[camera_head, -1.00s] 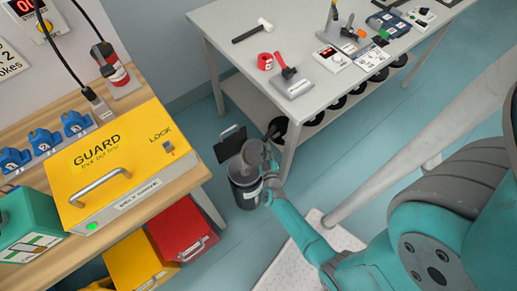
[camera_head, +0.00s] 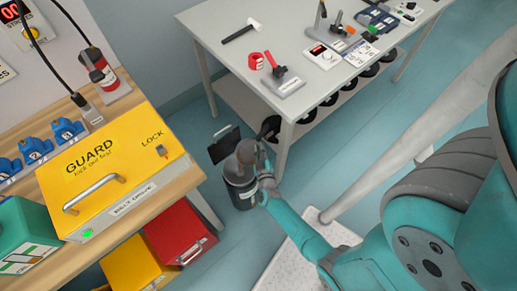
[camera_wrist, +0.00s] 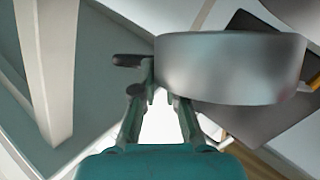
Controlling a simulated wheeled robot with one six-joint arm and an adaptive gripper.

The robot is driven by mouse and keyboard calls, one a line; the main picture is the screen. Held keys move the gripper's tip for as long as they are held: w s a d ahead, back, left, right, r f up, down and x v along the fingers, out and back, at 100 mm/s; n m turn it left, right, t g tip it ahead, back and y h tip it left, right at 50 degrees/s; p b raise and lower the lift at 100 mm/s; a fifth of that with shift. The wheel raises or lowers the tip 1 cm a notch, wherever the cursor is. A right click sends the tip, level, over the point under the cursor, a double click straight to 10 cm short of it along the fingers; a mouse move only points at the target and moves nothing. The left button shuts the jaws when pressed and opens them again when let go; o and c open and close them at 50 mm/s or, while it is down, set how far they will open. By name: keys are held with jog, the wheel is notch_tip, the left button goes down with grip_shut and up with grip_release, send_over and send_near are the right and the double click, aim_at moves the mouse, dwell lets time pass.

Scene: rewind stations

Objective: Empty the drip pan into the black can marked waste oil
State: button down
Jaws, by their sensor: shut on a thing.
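The black can (camera_head: 240,194) with a pale label stands on the floor between the bench and the table. Its label is too small to read. A dark flap with a handle (camera_head: 223,145), perhaps its lid, stands up behind it. My gripper (camera_head: 263,172) is at the can's upper right, shut on the drip pan (camera_head: 246,152), which appears just over the can's mouth. In the wrist view the grey metal pan (camera_wrist: 230,70) shows side-on, with a dark handle end (camera_wrist: 130,60) beside my fingers (camera_wrist: 160,94). I cannot see the pan's contents or how far it is tilted.
The wooden bench with the yellow guard box (camera_head: 105,165) is on the left, with red (camera_head: 175,232) and yellow bins (camera_head: 132,265) below. The grey table (camera_head: 230,62) with tools stands behind the can, its leg close by.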

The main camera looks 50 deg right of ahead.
jog(key=shift+a+r+n+t+h, duration=0.5)
jog(key=shift+a+r+n, duration=0.15)
jog(key=shift+n, duration=0.25)
dwell(1.9)
jog(key=shift+w+a+r+n+t+h, duration=0.1)
jog(key=shift+a+r+n+t+h, duration=0.25)
jog(key=shift+a+n, duration=0.3)
jog(key=shift+w+a+r+n+t+h, duration=0.15)
jog(key=shift+a+r+n+t, duration=0.1)
jog(key=shift+a+n+t, duration=0.35)
dwell(2.7)
jog(key=shift+s, duration=0.2)
